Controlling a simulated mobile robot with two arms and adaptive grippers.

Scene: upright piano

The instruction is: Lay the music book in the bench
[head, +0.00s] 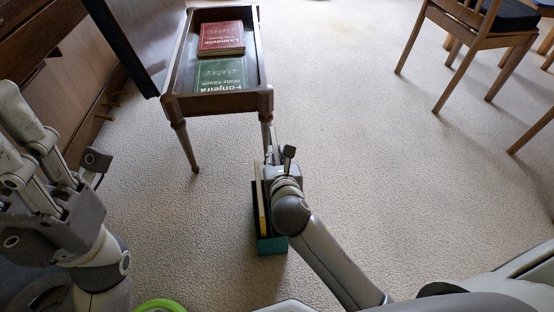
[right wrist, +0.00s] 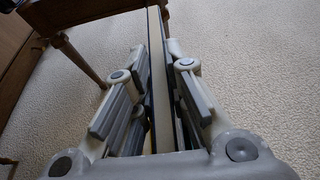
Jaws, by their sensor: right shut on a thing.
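The bench (head: 217,103) stands open at the upper middle of the head view, its dark lid (head: 132,38) raised on the left. A red book (head: 222,37) and a green book (head: 221,74) lie flat inside it. My right gripper (head: 270,160) is shut on a thin upright music book (head: 261,190), whose pale edge shows between the fingers in the right wrist view (right wrist: 158,80). The book's lower part is at a teal holder (head: 272,245) on the floor; my gripper hides part of both. My left gripper (head: 30,125) is at the left, away from the books; its fingertip gap is unclear.
A wooden piano (head: 60,75) stands along the left edge, close to the bench. Wooden chairs (head: 480,40) stand at the upper right. The carpet (head: 350,150) between the bench and the chairs is clear.

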